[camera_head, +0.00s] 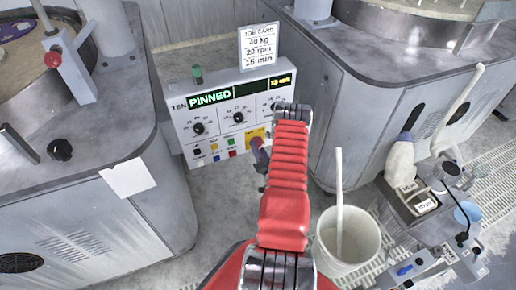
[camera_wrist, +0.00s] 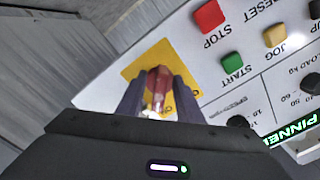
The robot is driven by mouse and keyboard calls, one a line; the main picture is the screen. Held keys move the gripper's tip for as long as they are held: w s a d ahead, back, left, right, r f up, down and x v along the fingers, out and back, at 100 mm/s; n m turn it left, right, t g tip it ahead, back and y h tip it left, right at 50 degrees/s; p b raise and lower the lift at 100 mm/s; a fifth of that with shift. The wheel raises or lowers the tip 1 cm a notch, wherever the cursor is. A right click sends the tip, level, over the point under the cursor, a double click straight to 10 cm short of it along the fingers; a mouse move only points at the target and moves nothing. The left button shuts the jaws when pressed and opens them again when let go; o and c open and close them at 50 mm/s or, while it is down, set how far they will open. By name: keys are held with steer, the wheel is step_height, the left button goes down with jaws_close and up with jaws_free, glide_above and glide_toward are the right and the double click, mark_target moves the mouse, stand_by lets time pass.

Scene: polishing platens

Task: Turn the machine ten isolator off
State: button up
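The machine ten panel (camera_head: 222,112) is a white box marked TEN with a green PINNED display. Its isolator is a red handle (camera_wrist: 157,80) on a yellow plate (camera_wrist: 138,68), upright in the wrist view. The plate also shows in the head view (camera_head: 252,133), where my gripper partly covers it and hides the handle. My gripper (camera_wrist: 158,92) is right at the isolator, one dark finger on each side of the handle. Narrow gaps seem to show beside the handle, so the fingers look open around it.
Red STOP (camera_wrist: 208,16), green START (camera_wrist: 232,62) and yellow JOG (camera_wrist: 274,35) buttons lie close beside the plate. A white bucket (camera_head: 350,240) with a stick stands on the floor, right of my arm. Grey machine cabinets (camera_head: 85,215) flank the panel.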

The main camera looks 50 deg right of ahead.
steer(key=shift+w, duration=0.1)
steer(key=shift+c, duration=0.2)
steer(key=shift+d, duration=0.1)
jaws_close()
steer(key=shift+n, duration=0.4)
steer(key=n, duration=0.3)
steer(key=shift+d+f, duration=0.1)
steer(key=shift+f, duration=0.05)
steer(key=n, duration=0.4)
steer(key=shift+s+d+n, duration=0.15)
steer(key=shift+s+n, duration=0.1)
steer(key=shift+n, duration=0.15)
steer(key=n, duration=0.4)
steer(key=shift+s+d+n, duration=0.1)
steer(key=shift+d+n, duration=0.05)
steer(key=shift+n, duration=0.15)
steer(key=n, duration=0.4)
steer(key=shift+d+n, duration=0.1)
steer(key=shift+n, duration=0.3)
